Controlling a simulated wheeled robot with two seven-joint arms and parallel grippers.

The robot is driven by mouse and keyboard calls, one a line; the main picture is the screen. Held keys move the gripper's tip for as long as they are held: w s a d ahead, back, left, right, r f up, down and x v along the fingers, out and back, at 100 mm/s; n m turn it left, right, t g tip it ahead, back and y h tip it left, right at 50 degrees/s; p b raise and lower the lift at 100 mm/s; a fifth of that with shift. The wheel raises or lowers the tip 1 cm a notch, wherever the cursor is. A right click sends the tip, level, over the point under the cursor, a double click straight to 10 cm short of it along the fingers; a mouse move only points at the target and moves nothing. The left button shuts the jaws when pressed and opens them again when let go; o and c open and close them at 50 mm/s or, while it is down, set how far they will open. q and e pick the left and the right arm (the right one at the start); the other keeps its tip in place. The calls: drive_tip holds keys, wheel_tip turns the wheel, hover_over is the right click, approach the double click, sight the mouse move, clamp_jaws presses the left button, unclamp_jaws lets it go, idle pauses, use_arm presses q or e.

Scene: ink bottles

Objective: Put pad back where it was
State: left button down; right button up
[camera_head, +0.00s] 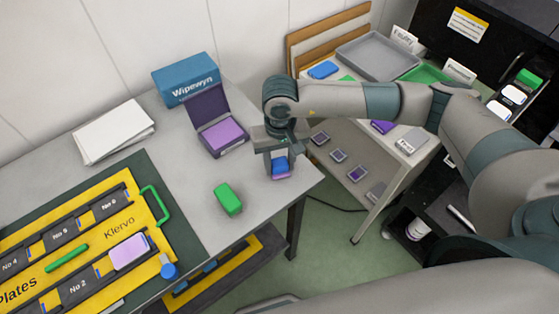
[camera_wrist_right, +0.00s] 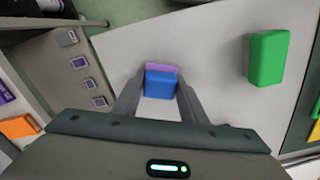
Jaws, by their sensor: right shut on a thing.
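My right gripper (camera_head: 280,160) points down over the right corner of the grey table. It is shut on a small blue block with a purple base (camera_head: 280,167), which also shows between the fingers in the right wrist view (camera_wrist_right: 159,84). The block is at or just above the tabletop; I cannot tell if it touches. An open dark purple case with a lilac pad (camera_head: 222,136) sits to the left of the gripper. I cannot tell which thing the task calls the pad. My left gripper is not in view.
A green block (camera_head: 228,199) lies front-left of the gripper. A blue Wipewyn box (camera_head: 185,78) and white paper (camera_head: 114,131) stand behind. A yellow plate board (camera_head: 85,245) fills the left. A side table with a grey tray (camera_head: 378,55) is at the back right.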

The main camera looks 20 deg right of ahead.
sight(280, 162)
drive_tip(key=shift+f+b, duration=0.2)
drive_tip(key=shift+b, duration=0.1)
drive_tip(key=o, duration=1)
drive_tip(key=shift+r, duration=0.1)
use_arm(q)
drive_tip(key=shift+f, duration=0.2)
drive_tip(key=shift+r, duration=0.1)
use_arm(e)
drive_tip(key=shift+r+p, duration=0.15)
drive_tip(key=shift+p, duration=0.2)
drive_tip(key=shift+r, duration=0.15)
wheel_tip(280, 162, up, 7)
drive_tip(key=b, duration=0.3)
drive_tip(key=shift+b, duration=0.3)
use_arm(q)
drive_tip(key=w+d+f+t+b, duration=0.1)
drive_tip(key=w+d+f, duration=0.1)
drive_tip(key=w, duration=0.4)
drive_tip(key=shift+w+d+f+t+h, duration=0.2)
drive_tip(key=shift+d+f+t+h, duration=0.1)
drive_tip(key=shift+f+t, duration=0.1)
use_arm(e)
wheel_tip(280, 162, up, 5)
drive_tip(key=shift+f, duration=0.15)
